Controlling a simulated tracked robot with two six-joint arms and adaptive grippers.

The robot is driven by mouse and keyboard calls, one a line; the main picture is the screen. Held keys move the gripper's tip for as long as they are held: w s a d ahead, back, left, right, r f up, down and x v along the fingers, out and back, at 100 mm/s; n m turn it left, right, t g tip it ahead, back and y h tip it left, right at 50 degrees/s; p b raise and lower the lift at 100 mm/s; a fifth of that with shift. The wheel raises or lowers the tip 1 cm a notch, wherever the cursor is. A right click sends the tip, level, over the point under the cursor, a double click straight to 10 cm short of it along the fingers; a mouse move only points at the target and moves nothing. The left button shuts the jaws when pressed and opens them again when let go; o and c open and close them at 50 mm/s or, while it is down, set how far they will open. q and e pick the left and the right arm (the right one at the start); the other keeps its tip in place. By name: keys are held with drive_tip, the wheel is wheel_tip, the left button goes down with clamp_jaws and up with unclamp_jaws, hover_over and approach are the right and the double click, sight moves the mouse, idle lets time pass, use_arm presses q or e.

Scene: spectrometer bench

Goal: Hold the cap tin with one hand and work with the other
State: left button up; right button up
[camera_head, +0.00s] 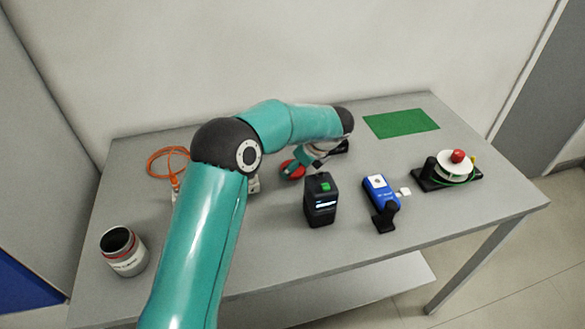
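An open white-grey tin with a dark inside and a red band near its rim, which looks like the cap tin (124,252), stands upright at the table's front left. No gripper touches it. My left arm reaches over the table from the front. Its gripper (292,170) points down at the middle of the table, far to the right of the tin. The fingers are small and partly hidden, at a red round thing (286,166); I cannot tell whether they grip it. My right gripper is not in view.
A black box with a green top (320,200) stands in front of the gripper. Right of it are a blue device (378,190) and a white spool with a red knob (456,168). An orange cable (160,163) and a green mat (401,123) lie farther back.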

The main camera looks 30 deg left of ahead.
use_arm(q)
drive_tip(key=shift+r, duration=0.1)
idle(0.3)
drive_tip(key=shift+r, duration=0.55)
wheel_tip(320, 180, up, 19)
drive_tip(key=p, duration=0.2)
drive_tip(key=shift+f, duration=0.15)
